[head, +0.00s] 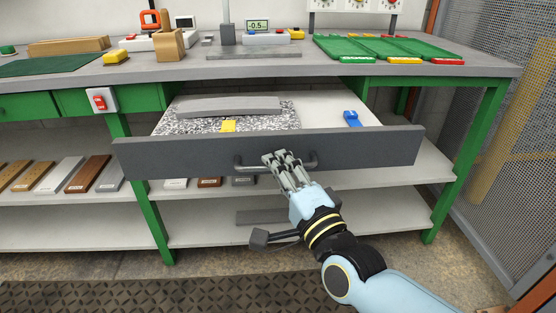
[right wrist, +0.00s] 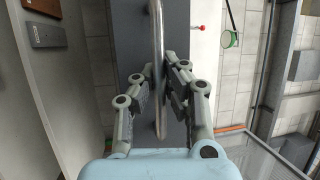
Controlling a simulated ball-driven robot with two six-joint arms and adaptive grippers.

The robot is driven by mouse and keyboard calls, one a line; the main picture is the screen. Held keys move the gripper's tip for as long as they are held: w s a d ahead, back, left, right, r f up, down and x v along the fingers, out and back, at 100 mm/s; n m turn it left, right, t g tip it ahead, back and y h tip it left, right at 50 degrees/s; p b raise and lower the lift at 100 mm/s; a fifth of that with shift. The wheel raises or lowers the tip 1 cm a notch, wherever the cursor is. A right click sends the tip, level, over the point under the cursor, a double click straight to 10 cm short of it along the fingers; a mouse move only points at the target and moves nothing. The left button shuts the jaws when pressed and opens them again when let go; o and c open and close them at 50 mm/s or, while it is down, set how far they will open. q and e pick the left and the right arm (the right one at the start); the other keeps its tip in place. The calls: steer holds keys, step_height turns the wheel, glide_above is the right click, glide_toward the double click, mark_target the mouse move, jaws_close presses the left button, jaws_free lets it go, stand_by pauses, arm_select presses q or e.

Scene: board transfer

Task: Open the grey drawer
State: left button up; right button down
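The grey drawer (head: 370,150) is pulled out from under the workbench, its inside showing from above. Its dark bar handle (head: 241,164) runs across the middle of the front. My right gripper (head: 281,156) is at the handle, with its fingers on both sides of the bar. In the right wrist view the handle (right wrist: 157,40) passes between the fingers of the gripper (right wrist: 159,72), which sit close against it. The fingers hide part of the bar in the head view. My left gripper is not in view.
The drawer holds a speckled board (head: 275,118), a grey bar (head: 225,106), a yellow block (head: 229,126) and a blue item (head: 352,119). Green trays (head: 340,48) lie on the benchtop (head: 220,58). Green legs (head: 465,165) and a lower shelf (head: 380,170) stand below.

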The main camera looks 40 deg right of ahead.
steer(key=shift+f, duration=0.25)
steer(key=c, duration=1.4)
jaws_free()
steer(key=shift+r, duration=0.15)
steer(key=v, duration=1.2)
steer(key=shift+d, duration=0.1)
